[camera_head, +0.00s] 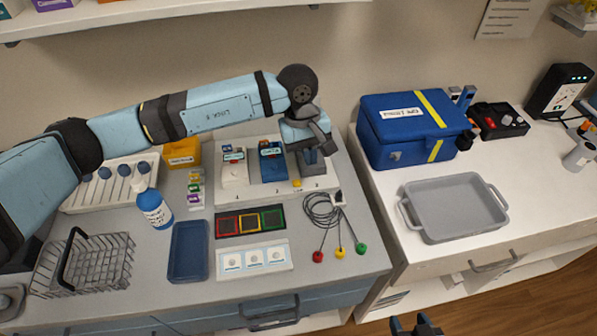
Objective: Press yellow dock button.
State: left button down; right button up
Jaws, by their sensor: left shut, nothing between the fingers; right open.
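A white dock board (245,195) stands at the back of the left counter, with a white device (234,173) and a blue device (272,168) on it. A small yellow button (297,184) shows on the board's front right part. My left arm reaches in from the left, and its gripper (316,166) points down over the board's right end, just behind and right of the yellow button. The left gripper is shut and empty; I cannot tell whether its tips touch anything. My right gripper (413,323) is open and empty at the bottom edge, in front of the counters.
A cable bundle (322,208) with red, yellow and green ends lies right of a three-coloured panel (249,221). A blue bottle (154,209), blue tray (188,251) and wire basket (84,262) stand left. A blue cooler box (410,130) and grey tray (454,206) are right.

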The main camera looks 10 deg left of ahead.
aim_at(297, 182)
pick_arm(q)
jog(key=w+a, duration=0.1)
jog(key=w+a+r+y, duration=0.1)
jog(key=w+a+t+y, duration=0.1)
jog(key=shift+w+a+r+m, duration=0.2)
jog(key=shift+a+r+m, duration=0.1)
jog(key=shift+a+m, duration=0.1)
pick_arm(e)
jog(key=shift+w+f, duration=0.15)
jog(key=shift+w, duration=0.15)
pick_arm(q)
notch_tip(297, 182, down, 14)
jog(key=p, duration=0.2)
jog(key=shift+d+p, duration=0.1)
jog(key=shift+p, duration=0.2)
pick_arm(e)
notch_tip(297, 182, up, 3)
jog(key=shift+f, duration=0.15)
